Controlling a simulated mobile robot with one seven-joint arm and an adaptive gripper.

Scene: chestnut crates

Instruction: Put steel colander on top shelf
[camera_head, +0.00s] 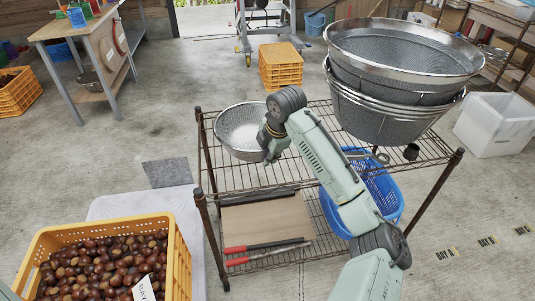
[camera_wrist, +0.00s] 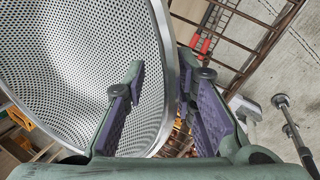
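The steel colander (camera_head: 232,135) is a perforated metal bowl at the left end of the wire rack's top shelf (camera_head: 300,171). It looks upright, and its right side is partly hidden by my gripper (camera_head: 270,157). In the wrist view the colander (camera_wrist: 70,50) fills the left side. Its rim passes between the two fingers of my gripper (camera_wrist: 160,66), one finger inside the bowl and one outside. A gap shows between the fingers and the rim, so the gripper looks open. I cannot tell whether the bowl's base touches the shelf.
Large stacked mesh sieves (camera_head: 385,115) stand on the right of the top shelf. A blue basket (camera_head: 385,195) and red-handled tools (camera_head: 238,249) are lower in the rack. A yellow crate (camera_head: 180,258) of chestnuts stands front left. A white bin (camera_head: 492,130) is at right.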

